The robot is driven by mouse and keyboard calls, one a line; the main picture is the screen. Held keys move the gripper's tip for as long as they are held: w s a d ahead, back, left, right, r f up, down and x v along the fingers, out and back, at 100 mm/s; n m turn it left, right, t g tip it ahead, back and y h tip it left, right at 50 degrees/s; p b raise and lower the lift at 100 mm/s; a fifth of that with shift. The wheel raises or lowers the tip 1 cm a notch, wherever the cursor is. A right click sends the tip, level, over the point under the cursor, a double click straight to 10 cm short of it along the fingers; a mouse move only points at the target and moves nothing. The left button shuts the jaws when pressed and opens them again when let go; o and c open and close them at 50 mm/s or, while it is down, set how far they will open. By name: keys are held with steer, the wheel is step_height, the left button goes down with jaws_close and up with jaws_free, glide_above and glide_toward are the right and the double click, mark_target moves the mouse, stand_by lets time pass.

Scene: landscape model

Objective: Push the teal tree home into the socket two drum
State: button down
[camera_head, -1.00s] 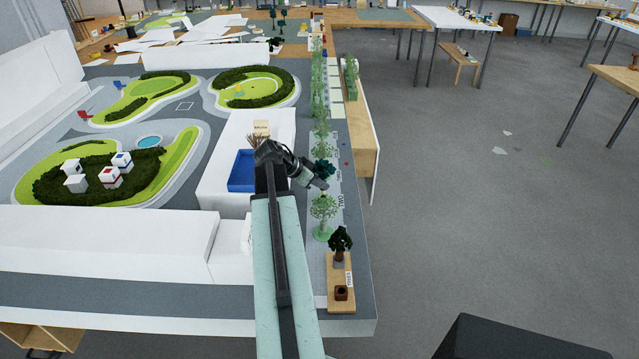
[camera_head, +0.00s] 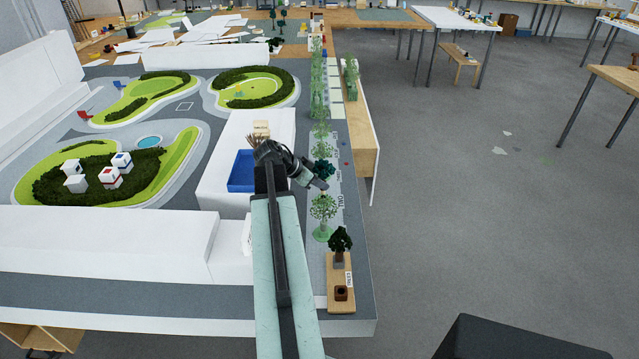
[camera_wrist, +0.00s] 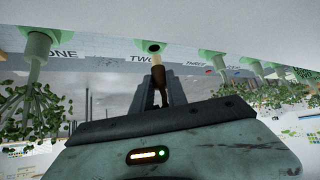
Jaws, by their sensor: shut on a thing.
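My gripper (camera_head: 322,184) is over the planted strip at the table's right edge. It is shut on the trunk of the teal tree (camera_head: 324,167), whose dark teal crown shows beside the jaws. In the wrist view, which is upside down, the brown trunk (camera_wrist: 157,72) stands between the fingers of my gripper (camera_wrist: 158,84). Its pale end points at the dark hole of the green socket two drum (camera_wrist: 151,46), by the word TWO. The end overlaps the drum's edge in the picture; I cannot tell whether it touches or has entered. The crown is hidden in the wrist view.
Pale green trees stand close on both sides, one in drum one (camera_wrist: 39,42) and others beyond drum three (camera_wrist: 207,57). A wooden stand (camera_head: 341,305) with a dark tree (camera_head: 340,240) is nearer. A white block with a blue tray (camera_head: 242,171) lies left.

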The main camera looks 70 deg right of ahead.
steer(key=shift+f+b, duration=0.9)
steer(key=shift+b, duration=0.05)
steer(key=c, duration=1.2)
jaws_free()
steer(key=shift+c, duration=0.2)
steer(key=shift+r, duration=0.1)
steer(key=p+v, duration=0.5)
steer(key=v, duration=0.2)
steer(key=shift+w+a+r+p, duration=0.15)
steer(key=shift+a+r+p, duration=0.1)
steer(key=shift+p, duration=0.15)
